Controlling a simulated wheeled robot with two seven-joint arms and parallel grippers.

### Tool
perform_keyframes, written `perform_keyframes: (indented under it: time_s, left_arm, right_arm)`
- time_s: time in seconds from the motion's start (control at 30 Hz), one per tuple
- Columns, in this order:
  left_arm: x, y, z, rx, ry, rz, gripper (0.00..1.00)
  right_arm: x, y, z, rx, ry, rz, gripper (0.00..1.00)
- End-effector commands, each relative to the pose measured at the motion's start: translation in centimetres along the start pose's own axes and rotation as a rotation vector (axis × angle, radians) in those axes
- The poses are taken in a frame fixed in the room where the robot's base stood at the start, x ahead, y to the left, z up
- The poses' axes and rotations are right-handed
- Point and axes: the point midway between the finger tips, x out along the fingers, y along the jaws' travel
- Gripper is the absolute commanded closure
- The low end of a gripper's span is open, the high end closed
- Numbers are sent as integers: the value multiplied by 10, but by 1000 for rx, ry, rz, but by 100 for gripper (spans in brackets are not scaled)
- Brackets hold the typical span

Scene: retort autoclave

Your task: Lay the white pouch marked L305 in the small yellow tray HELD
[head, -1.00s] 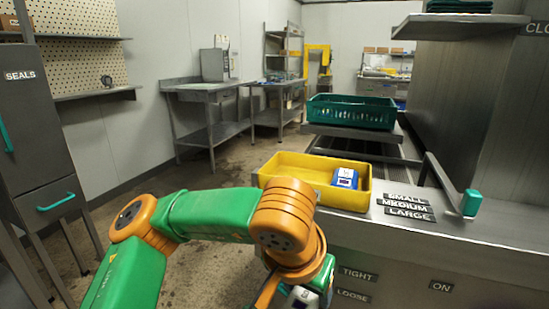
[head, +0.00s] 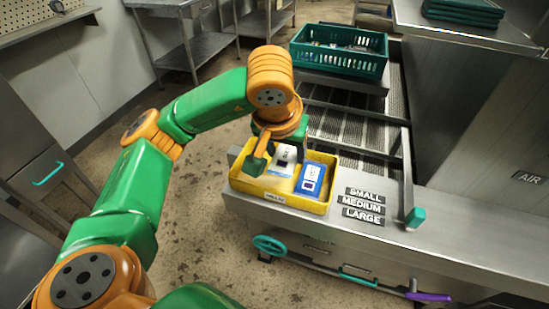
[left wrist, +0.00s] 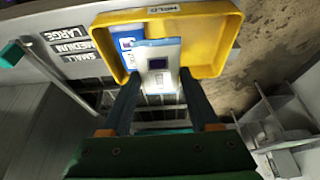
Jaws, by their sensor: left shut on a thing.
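The small yellow tray (head: 322,209) sits on the steel counter. My left gripper (head: 272,160) reaches into the tray from above, shut on a white pouch (head: 285,158). In the left wrist view the white pouch (left wrist: 160,52) extends past the fingertips over the tray floor, and its marking is not legible. I cannot tell whether it touches the floor. A blue-and-white pouch (head: 311,178) lies in the tray to its right. My right gripper is out of view.
A green crate (head: 340,62) with pouches stands behind on a steel ledge. SMALL, MEDIUM and LARGE labels (head: 363,206) lie right of the tray, then a teal-tipped lever (head: 415,216). A teal handwheel (head: 269,245) is below the counter front.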

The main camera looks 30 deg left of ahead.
Motion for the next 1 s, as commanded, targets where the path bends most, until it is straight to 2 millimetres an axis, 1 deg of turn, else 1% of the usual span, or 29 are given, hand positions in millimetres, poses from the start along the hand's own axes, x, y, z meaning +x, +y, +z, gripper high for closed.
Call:
perform_keyframes:
  time_s: [0.03, 0.1, 0.13, 0.17, 0.23, 0.3, 0.37, 0.43, 0.5, 0.6, 0.83, 0.97, 1.0]
  left_arm:
    - [17, -15, -1, -9, -8, -4, 94]
    - [33, -35, -8, -10, -8, -3, 94]
    - [46, -39, -6, -7, -8, -1, 94]
    - [54, -44, -6, -6, -8, -2, 94]
    - [65, -56, -9, -4, -7, -4, 94]
    - [74, -63, -10, -3, -5, -4, 94]
    - [79, -66, -11, -2, -3, -2, 94]
    - [91, -74, -11, -2, -5, -5, 94]
    - [102, -72, -5, 3, -7, -2, 94]
    - [113, -72, -1, 3, -3, 0, 94]
    - [115, -72, 0, 2, 1, 0, 94]
    - [120, -71, 1, 2, 1, 0, 94]
    - [118, -71, 1, 2, 1, 0, 28]
  right_arm:
    - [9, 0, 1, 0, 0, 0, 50]
    - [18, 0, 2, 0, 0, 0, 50]
    - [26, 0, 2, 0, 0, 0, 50]
    - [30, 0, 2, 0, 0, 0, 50]
    - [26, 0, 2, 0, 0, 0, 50]
    - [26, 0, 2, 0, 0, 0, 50]
    - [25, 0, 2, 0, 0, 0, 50]
    - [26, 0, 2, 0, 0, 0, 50]
    - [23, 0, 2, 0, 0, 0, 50]
    - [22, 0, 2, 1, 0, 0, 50]
    - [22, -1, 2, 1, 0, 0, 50]
    - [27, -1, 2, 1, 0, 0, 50]
    - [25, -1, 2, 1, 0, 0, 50]
